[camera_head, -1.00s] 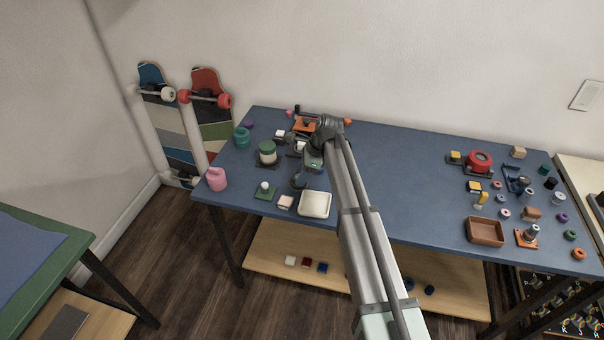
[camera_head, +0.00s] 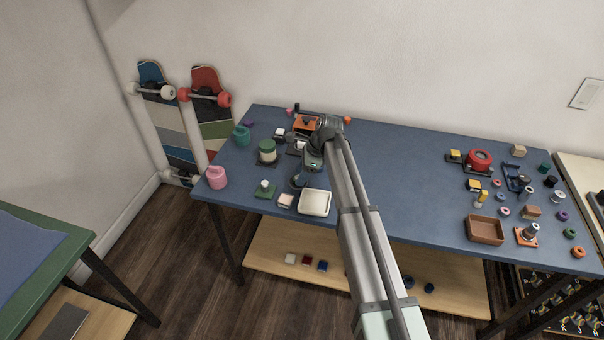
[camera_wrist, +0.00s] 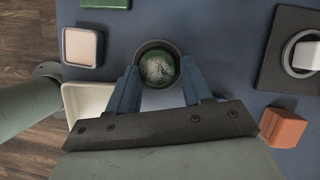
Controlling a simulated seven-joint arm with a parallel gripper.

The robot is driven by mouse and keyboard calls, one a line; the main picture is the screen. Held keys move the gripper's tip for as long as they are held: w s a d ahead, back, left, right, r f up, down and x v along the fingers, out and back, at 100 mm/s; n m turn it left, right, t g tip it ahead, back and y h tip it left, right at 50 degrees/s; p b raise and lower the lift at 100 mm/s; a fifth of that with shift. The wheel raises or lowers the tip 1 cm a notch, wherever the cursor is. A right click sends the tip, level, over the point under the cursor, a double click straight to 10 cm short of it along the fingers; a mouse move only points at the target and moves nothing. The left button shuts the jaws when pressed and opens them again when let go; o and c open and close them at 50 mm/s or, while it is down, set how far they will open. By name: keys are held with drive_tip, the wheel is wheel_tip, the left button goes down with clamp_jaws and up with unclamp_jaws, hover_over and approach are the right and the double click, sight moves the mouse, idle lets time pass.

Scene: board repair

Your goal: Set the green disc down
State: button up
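A round green, speckled face (camera_wrist: 157,68) shows inside a dark round rim (camera_wrist: 156,44) in the wrist view; I take it for the green disc. My gripper (camera_wrist: 158,70) has its two blue fingers on either side of the rim, with their tips close to it. I cannot tell whether the fingers press on it or stand just clear. In the head view my gripper (camera_head: 300,180) is low over the left part of the blue table, where the disc is too small to make out.
A white tray (camera_head: 314,203) and a small beige pad (camera_head: 286,200) lie close by at the front edge. An orange device (camera_head: 304,124) stands behind. The table's middle (camera_head: 410,180) is clear.

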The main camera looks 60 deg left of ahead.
drive_tip(key=shift+o, duration=0.2)
drive_tip(key=shift+s+d+f, duration=0.25)
drive_tip(key=shift+d+f, duration=0.1)
drive_tip(key=shift+d, duration=0.05)
drive_tip(key=shift+r, duration=0.4)
drive_tip(key=v, duration=1.2)
drive_tip(key=shift+a+r, duration=0.3)
drive_tip(key=shift+r, duration=0.15)
drive_tip(key=shift+w, duration=0.1)
